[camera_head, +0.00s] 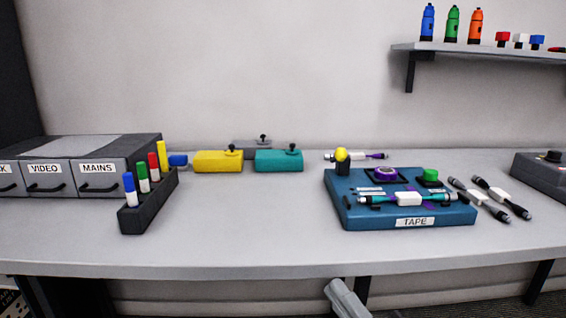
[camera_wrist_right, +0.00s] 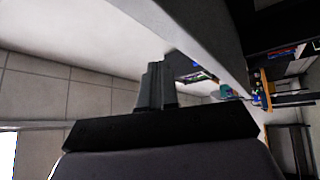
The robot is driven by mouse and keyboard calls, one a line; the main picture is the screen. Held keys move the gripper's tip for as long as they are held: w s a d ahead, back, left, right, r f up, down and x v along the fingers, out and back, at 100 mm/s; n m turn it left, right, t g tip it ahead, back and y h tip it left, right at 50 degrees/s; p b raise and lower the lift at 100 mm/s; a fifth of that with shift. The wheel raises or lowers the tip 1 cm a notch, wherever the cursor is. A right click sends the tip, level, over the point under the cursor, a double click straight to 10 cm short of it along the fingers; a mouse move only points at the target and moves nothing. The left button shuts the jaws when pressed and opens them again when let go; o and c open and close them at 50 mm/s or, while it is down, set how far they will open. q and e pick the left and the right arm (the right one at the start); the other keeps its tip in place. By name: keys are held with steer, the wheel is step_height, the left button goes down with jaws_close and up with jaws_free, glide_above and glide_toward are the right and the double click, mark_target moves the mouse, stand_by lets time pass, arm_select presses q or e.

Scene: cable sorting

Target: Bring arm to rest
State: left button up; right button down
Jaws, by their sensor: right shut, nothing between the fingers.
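My right gripper (camera_head: 338,290) shows at the bottom edge of the head view, in front of and below the table's front edge. Its grey fingers are together and hold nothing. In the right wrist view the shut fingers (camera_wrist_right: 154,84) stand up from the dark gripper body, with the underside and edge of the table beyond them. They are apart from all objects. My left gripper is in neither view.
The table (camera_head: 240,225) has a clear front middle. A blue TAPE tray (camera_head: 360,219) with a cable sits at right, beside two loose cables (camera_head: 480,200). A dark marker holder (camera_head: 148,210) and labelled drawers (camera_head: 70,180) are at left. Yellow (camera_head: 218,162) and teal (camera_head: 279,161) boxes stand behind.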

steer(key=s+d+f+m+g+h, duration=0.2)
steer(key=d+f+m+h, duration=0.15)
steer(key=f+m, duration=0.35)
steer(key=s+d+f+m+g+h, duration=0.1)
steer(key=s+d+f+m+h, duration=0.2)
steer(key=f, duration=0.6)
steer(key=s+d+f+m+g+h, duration=0.3)
steer(key=s+f+m+g, duration=0.4)
steer(key=s+f, duration=0.4)
arm_select(q)
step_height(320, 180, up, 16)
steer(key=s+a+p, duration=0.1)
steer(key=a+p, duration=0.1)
steer(key=p, duration=1.7)
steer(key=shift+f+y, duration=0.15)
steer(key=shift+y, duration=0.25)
arm_select(e)
step_height(320, 180, up, 15)
steer(key=w+d+t, duration=0.1)
steer(key=d, duration=0.1)
steer(key=shift+f+t, duration=0.2)
steer(key=shift+t, duration=0.1)
